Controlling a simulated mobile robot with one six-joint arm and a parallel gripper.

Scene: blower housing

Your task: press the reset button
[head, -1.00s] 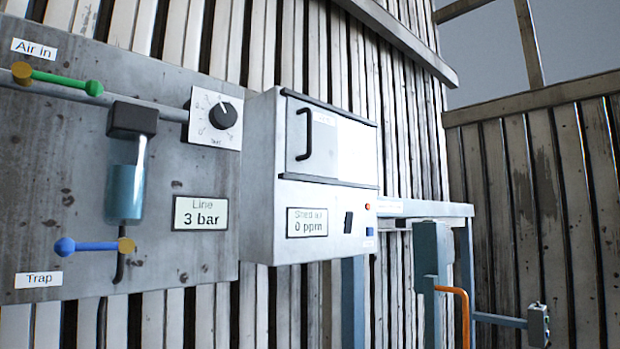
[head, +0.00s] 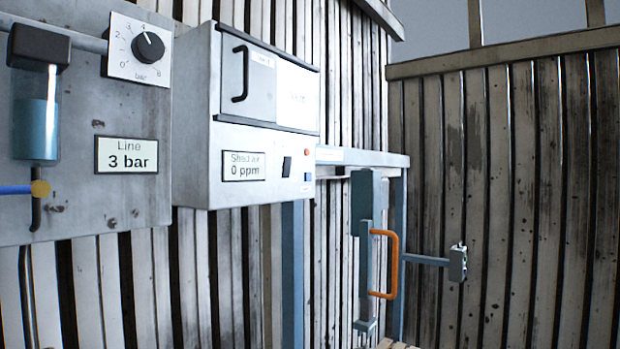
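No button here carries a label I can read as reset. A grey-white box (head: 205,175) on the plank wall has a small blue square (head: 308,177), perhaps a button, at the lower right of its front. Above that is a small orange-red round spot (head: 307,152), a lamp or a button. A black switch (head: 286,166) sits to their left, beside a display (head: 243,166) reading "Shed air 0 ppm". A small grey box (head: 457,263) on a blue-grey arm stands further right; its face is too small to make out. My gripper is not in view.
A grey panel (head: 75,200) at left carries a dial (head: 148,46), a "Line 3 bar" sign (head: 127,155) and a blue-filled bowl (head: 36,115). A blue-grey frame with an orange handle (head: 391,262) stands right of the box. Plank walls close the back and right.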

